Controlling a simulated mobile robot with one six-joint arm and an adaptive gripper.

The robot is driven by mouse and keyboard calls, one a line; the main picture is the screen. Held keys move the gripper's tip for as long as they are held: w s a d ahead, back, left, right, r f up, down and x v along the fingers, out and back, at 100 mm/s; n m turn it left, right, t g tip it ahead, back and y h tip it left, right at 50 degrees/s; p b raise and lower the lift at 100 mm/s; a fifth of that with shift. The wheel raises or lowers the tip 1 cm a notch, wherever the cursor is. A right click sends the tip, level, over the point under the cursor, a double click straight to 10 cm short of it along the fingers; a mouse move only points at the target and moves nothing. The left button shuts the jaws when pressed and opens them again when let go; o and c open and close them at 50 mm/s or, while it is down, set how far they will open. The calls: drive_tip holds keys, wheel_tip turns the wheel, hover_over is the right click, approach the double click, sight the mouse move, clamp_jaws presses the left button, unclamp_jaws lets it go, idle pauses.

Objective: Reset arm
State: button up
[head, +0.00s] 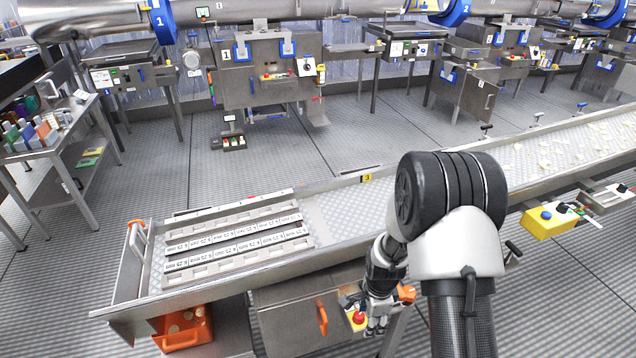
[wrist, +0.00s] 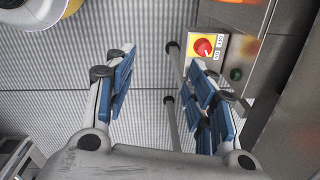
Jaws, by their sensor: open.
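My arm rises at the right of centre in the head view and bends down at its black elbow. My gripper (head: 376,322) hangs low in front of the conveyor's near side, pointing down. In the wrist view my gripper (wrist: 165,100) has its two blue-padded fingers wide apart, with nothing between them but the grey ribbed floor and thin metal legs beyond. A red stop button on a yellow box (wrist: 204,47) is just beyond the right finger. The same yellow box (head: 356,318) shows beside my gripper in the head view.
A long metal conveyor (head: 340,210) crosses the view, with a slatted rack (head: 235,240) at its left end. An orange bin (head: 183,328) sits below it. A side table (head: 60,140) with bottles stands at left. Open floor lies behind the conveyor.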

drive_tip(key=s+r+n+t, duration=0.1)
drive_tip(key=s+r+n, duration=0.25)
drive_tip(key=r, duration=0.85)
drive_tip(key=s+r+n+t, duration=0.15)
drive_tip(key=r+n, duration=0.25)
drive_tip(key=r, duration=0.7)
drive_tip(key=s+r+n, duration=0.4)
drive_tip(key=s+r, duration=0.2)
drive_tip(key=s, duration=0.3)
drive_tip(key=s+r+n+t, duration=0.1)
drive_tip(key=s+r+n, duration=0.4)
drive_tip(key=s, duration=0.4)
drive_tip(key=shift+v, duration=0.85)
